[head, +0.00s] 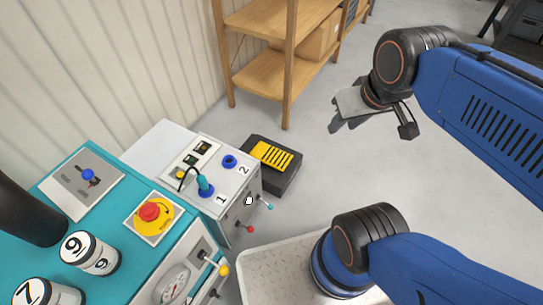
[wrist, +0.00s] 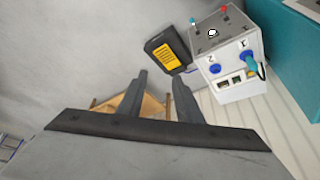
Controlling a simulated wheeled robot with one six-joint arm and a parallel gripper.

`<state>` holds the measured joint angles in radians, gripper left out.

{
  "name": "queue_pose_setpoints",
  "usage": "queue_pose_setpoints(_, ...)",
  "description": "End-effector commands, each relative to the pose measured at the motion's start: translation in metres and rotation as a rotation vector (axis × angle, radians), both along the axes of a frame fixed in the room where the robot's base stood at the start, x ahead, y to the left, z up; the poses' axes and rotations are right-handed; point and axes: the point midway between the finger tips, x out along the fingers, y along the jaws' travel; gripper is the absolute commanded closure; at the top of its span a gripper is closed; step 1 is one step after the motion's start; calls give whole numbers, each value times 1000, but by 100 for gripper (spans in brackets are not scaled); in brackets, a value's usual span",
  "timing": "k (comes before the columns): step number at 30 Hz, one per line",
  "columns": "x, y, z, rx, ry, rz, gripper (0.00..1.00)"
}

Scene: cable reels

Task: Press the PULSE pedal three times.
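The pedal, a black box with a ribbed yellow top (head: 272,155), sits on the floor beside the white cabinet; no PULSE lettering is readable on it. The yellow top (wrist: 168,55) also shows in the wrist view, beyond my fingertips. My gripper (head: 345,122) is raised to the right of the pedal in the head view, apart from it. In the wrist view my gripper (wrist: 160,78) has its two fingers spread with nothing between them, so it is open and empty.
The white cabinet (head: 190,205) with sockets 1 and 2 and side levers stands left of the pedal. A teal console (head: 110,190) with a red stop button (head: 149,211) is farther left. A wooden shelf (head: 265,70) stands behind. Grey floor (head: 320,180) right of the pedal is clear.

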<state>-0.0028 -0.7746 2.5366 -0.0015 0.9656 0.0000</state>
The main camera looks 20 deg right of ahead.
Motion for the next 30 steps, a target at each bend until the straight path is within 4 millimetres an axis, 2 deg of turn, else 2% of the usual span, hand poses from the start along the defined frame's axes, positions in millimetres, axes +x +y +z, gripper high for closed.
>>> queue_pose_setpoints(1,0,0,0,0,0,0,82)
queue_pose_setpoints(3,0,0,0,0,0,0,98)
queue_pose_setpoints(4,0,0,0,0,0,0,100)
queue_pose_setpoints(30,0,0,0,0,0,0,100)
